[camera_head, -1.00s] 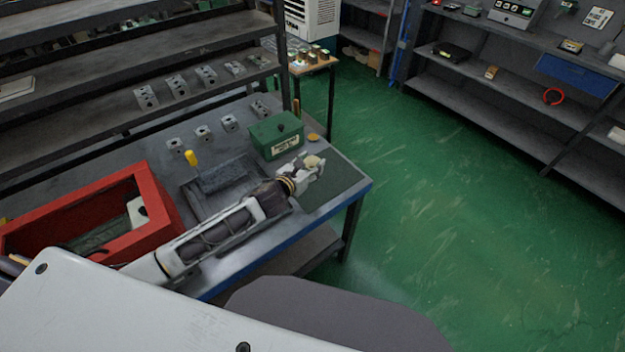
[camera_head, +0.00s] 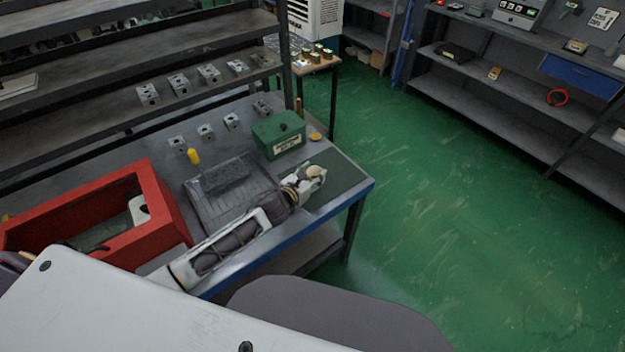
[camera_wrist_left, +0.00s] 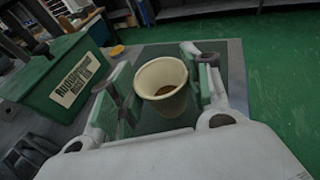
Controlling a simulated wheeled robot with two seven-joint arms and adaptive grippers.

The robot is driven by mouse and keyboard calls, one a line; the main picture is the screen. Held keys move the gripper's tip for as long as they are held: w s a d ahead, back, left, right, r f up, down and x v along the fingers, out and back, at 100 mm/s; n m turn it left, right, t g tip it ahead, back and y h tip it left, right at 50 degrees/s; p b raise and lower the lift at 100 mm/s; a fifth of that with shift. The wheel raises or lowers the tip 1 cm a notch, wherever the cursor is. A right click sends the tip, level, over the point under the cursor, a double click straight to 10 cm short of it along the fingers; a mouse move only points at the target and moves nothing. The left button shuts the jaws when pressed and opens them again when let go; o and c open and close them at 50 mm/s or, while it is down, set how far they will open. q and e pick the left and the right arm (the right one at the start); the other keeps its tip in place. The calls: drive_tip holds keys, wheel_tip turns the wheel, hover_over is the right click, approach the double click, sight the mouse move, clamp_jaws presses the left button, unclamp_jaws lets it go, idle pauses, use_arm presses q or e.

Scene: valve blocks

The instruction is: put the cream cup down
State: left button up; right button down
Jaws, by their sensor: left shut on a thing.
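The cream cup (camera_wrist_left: 161,86) is upright between the fingers of my left gripper (camera_wrist_left: 160,95) in the left wrist view, with something brown at its bottom. In the head view the cup (camera_head: 315,172) is small at the end of my left arm. My left gripper (camera_head: 313,177) is shut on it, over the dark green mat (camera_head: 345,177) at the right end of the workbench. I cannot tell whether the cup's base touches the mat. My right gripper is not in view.
A green box (camera_head: 278,134) with a label stands just behind the mat, beside a small orange disc (camera_head: 315,136). A black tray (camera_head: 205,203) and a red open crate (camera_head: 165,205) lie to the left. Several metal blocks line the bench's back. The mat's right part is bare.

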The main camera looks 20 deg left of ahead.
use_arm(q)
drive_tip(key=shift+f, duration=1.3)
drive_tip(key=shift+f, duration=0.1)
drive_tip(key=o, duration=1.1)
drive_tip(key=shift+s, duration=0.1)
drive_tip(key=shift+r+b+v, duration=0.2)
drive_tip(key=shift+b+v, duration=0.2)
drive_tip(key=shift+v, duration=5.55)
drive_tip(key=shift+a, duration=0.1)
